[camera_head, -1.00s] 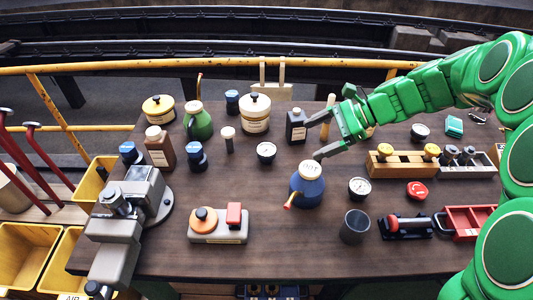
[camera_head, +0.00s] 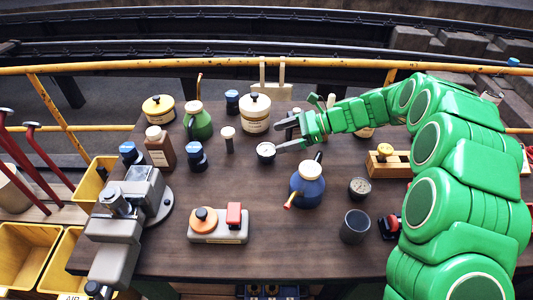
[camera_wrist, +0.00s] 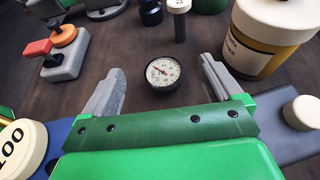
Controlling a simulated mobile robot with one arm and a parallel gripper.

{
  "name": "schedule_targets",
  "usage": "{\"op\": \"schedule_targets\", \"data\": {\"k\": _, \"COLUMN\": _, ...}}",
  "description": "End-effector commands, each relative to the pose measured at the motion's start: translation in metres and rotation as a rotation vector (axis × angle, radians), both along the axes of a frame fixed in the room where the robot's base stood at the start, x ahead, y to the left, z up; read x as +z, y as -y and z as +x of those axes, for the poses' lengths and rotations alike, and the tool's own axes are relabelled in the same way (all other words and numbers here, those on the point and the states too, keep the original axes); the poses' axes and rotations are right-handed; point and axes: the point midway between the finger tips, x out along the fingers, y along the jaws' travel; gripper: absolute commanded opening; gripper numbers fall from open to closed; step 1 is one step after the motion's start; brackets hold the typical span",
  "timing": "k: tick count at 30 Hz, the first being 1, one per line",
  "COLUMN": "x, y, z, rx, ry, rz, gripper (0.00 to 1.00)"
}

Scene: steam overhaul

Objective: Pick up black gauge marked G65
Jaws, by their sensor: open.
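A small black gauge (camera_head: 266,153) with a white dial lies on the wooden table, left of my gripper in the head view. In the wrist view the gauge (camera_wrist: 162,72) is between and just beyond the two open fingers. A second dark gauge (camera_head: 359,188) with a dial lies further right on the table. The G65 marking is not readable on either gauge. My gripper (camera_head: 277,138) is open and empty, with its fingertips close to the first gauge; it also shows in the wrist view (camera_wrist: 162,82).
A blue oil can (camera_head: 308,188) stands in front of my gripper. A cream canister (camera_head: 255,114) and a cream-topped dark post (camera_head: 228,140) stand near the gauge. A dark cup (camera_head: 355,226) is at the front.

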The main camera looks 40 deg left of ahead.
Motion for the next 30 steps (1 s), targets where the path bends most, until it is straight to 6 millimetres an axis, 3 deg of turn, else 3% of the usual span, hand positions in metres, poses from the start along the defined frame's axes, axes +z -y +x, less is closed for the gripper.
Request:
{"op": "schedule_targets", "data": {"k": 8, "x": -0.045, "y": 0.0, "z": -0.001, "rx": 0.001, "ry": -0.003, "rz": -0.001, "gripper": 0.93}}
{"op": "schedule_targets", "data": {"k": 23, "x": -0.059, "y": -0.023, "z": -0.026, "rx": 0.003, "ry": -0.001, "rz": -0.001, "gripper": 0.93}}
{"op": "schedule_targets", "data": {"k": 30, "x": -0.071, "y": -0.041, "z": -0.047, "rx": 0.004, "ry": -0.003, "rz": -0.002, "gripper": 0.93}}
